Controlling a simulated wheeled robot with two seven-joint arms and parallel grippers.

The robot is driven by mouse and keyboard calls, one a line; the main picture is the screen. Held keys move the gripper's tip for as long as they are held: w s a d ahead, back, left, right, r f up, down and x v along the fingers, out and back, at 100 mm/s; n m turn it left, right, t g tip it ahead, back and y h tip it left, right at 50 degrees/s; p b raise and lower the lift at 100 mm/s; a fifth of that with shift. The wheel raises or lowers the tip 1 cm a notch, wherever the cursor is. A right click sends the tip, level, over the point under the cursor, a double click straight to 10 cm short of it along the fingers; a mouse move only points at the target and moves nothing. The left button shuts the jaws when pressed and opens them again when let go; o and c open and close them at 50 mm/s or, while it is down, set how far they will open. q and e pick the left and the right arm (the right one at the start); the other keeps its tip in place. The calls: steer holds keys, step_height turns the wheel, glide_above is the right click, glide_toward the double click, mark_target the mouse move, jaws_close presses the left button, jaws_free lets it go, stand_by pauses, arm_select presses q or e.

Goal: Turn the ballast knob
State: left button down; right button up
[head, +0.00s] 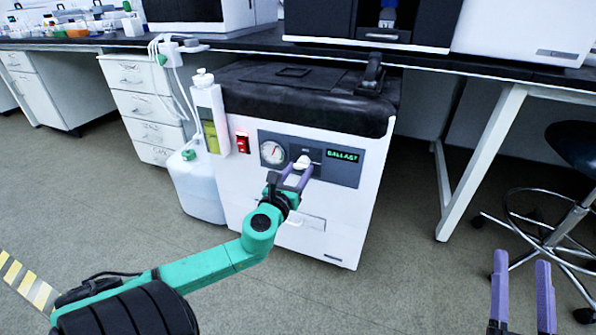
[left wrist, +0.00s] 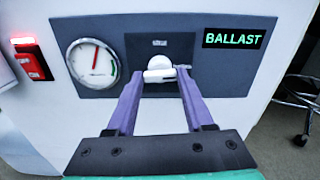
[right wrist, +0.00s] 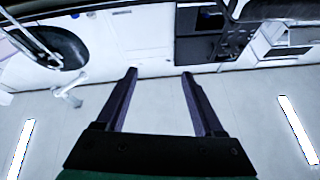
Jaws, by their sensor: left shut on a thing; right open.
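The ballast knob (left wrist: 159,66) is a white round knob with a bar-shaped grip on the dark panel of a white pump cabinet. It also shows in the head view (head: 302,162). My left gripper (left wrist: 160,76) is shut on the knob's bar, one purple finger on each side. The bar lies near horizontal in the left wrist view, tilted slightly. A green lit BALLAST display (left wrist: 232,38) is right of the knob. My right gripper (head: 520,268) is open and empty, low at the right of the head view, far from the cabinet.
A round gauge (left wrist: 92,62) and a lit red switch (left wrist: 32,62) are left of the knob. A white jug (head: 196,185) with tubing stands beside the cabinet (head: 345,225). A bench leg (head: 480,160) and a stool (head: 560,225) are at right.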

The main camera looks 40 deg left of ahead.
arm_select(q)
steer(key=n, duration=0.4)
steer(key=shift+p, duration=0.4)
steer(key=n, duration=0.6)
steer(key=shift+p, duration=0.4)
steer(key=n+p, duration=0.1)
steer(key=n, duration=0.4)
steer(key=shift+n, duration=0.7)
steer(key=shift+n+p, duration=0.3)
steer(key=shift+n, duration=0.1)
arm_select(e)
steer(key=s+a+f+g+h, duration=0.1)
steer(key=s+f+g, duration=0.4)
steer(key=f, duration=0.9)
steer(key=s+a+f+m+g+h, duration=0.1)
steer(key=s+f+g, duration=0.3)
steer(key=s+f, duration=0.4)
step_height(320, 180, down, 6)
steer(key=shift+f+g, duration=0.15)
steer(key=shift+g, duration=0.25)
arm_select(q)
steer(key=shift+f, duration=0.1)
arm_select(e)
steer(key=shift+a, duration=0.15)
arm_select(q)
steer(key=shift+c, duration=1.4)
jaws_free()
